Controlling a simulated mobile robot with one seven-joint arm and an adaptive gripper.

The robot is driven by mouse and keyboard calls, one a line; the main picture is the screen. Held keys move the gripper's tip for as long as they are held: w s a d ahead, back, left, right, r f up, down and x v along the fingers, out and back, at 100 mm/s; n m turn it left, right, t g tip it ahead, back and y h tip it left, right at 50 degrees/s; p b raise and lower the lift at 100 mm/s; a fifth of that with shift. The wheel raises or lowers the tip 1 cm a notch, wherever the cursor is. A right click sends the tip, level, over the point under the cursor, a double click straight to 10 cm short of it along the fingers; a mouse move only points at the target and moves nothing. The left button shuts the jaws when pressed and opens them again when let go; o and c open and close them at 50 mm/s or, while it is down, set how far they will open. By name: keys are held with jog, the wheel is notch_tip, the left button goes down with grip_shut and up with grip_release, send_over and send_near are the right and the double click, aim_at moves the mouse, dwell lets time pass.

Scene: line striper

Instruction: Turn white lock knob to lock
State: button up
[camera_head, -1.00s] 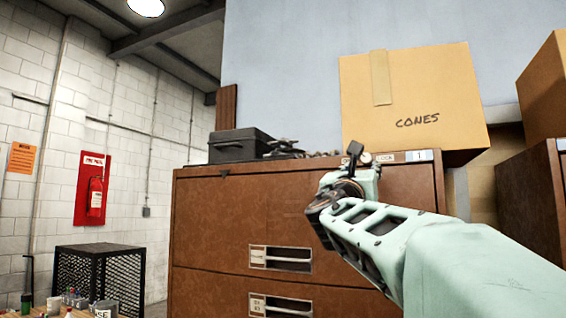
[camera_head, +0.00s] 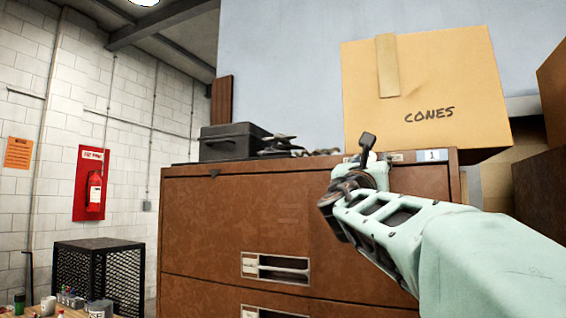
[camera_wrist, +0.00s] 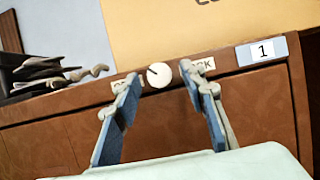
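The white lock knob (camera_wrist: 159,75) is a small round disc with a dark pointer line angled to the upper left, on the top front rail of the brown cabinet (camera_head: 235,215). In the wrist view, my gripper (camera_wrist: 160,83) is open, with one finger on each side of the knob in the picture; no contact shows. A label to the right of the knob (camera_wrist: 206,64) reads "CK", partly hidden by the right finger. A label to its left (camera_wrist: 117,84) is mostly hidden. In the head view, my gripper (camera_head: 350,172) is in front of the cabinet's upper right, covering the knob.
A cardboard box marked CONES (camera_head: 425,90) sits on the cabinet top behind the knob. A black case (camera_head: 232,142) and loose dark items (camera_head: 290,148) lie to the left. A "1" tag (camera_head: 432,155) is to the right. The cabinet front at left is clear.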

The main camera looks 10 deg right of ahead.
jog(key=shift+s, duration=0.1)
jog(key=shift+c, duration=0.8)
grip_shut()
